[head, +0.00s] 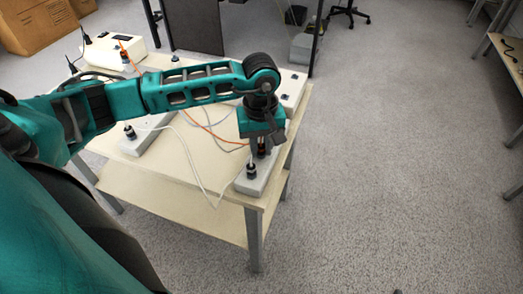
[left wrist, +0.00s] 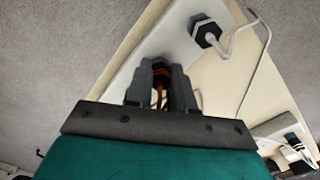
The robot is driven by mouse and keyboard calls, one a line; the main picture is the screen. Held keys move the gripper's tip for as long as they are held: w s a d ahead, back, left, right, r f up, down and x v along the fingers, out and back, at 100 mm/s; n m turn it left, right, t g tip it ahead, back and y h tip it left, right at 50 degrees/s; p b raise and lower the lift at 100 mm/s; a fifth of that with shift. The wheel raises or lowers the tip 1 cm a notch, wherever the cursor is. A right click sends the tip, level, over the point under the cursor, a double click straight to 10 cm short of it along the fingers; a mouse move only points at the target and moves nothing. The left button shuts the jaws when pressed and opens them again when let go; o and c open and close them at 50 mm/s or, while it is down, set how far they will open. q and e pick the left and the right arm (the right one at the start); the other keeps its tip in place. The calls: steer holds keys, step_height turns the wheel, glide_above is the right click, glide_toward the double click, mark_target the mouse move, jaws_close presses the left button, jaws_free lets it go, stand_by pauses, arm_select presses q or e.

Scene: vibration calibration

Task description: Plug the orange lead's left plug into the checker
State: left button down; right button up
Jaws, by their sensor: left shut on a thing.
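My left gripper (head: 262,143) points down over the far end of a white block at the table's front right corner. It is shut on a dark plug with an orange band, which also shows between the fingers in the left wrist view (left wrist: 160,72). The plug is at the block's top; I cannot tell whether it is seated. The orange lead (head: 205,128) runs from near my gripper back to the left, partly hidden by my arm. Another orange-banded plug (head: 124,55) stands in a white box (head: 105,55) at the table's back left. I cannot tell which box is the checker.
On the front right block (head: 243,187), a black plug (head: 251,171) with a white lead stands near the gripper. Another white block (head: 150,139) with a black plug (head: 129,132) lies to the left. A white box (head: 291,88) sits at right. Loose leads cross the table (head: 170,158).

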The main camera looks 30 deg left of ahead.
mark_target(261, 146)
arm_select(q)
steer(key=shift+r, duration=0.15)
steer(key=shift+r+p, duration=0.95)
steer(key=shift+r, duration=0.75)
